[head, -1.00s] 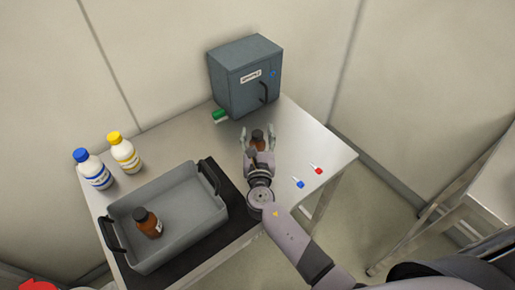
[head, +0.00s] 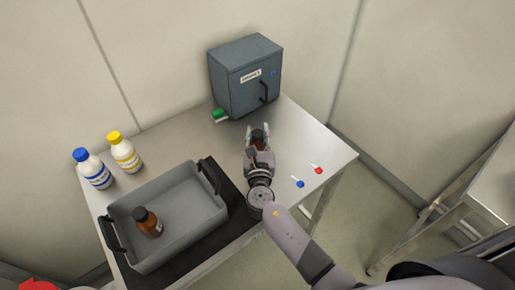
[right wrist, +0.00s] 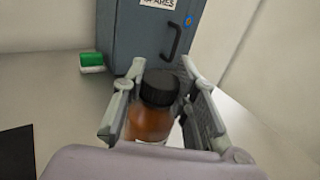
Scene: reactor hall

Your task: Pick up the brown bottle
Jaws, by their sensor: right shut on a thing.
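A brown bottle with a black cap (head: 258,136) stands on the metal table in front of the grey cabinet. My right gripper (head: 258,132) is shut on it, with a finger on each side. In the right wrist view the bottle (right wrist: 151,115) is upright between the two fingers (right wrist: 160,95), and its lower part is hidden by my gripper. A second brown bottle with a black cap (head: 148,222) is in the grey tray at the left. My left gripper is not in view.
The grey tray (head: 190,200) with black handles is on a dark mat. White bottles with a blue cap (head: 93,170) and a yellow cap (head: 124,153) stand behind it. The cabinet (head: 243,77), a green-and-white block (head: 219,115) and blue (head: 299,183) and red (head: 318,170) small items are nearby.

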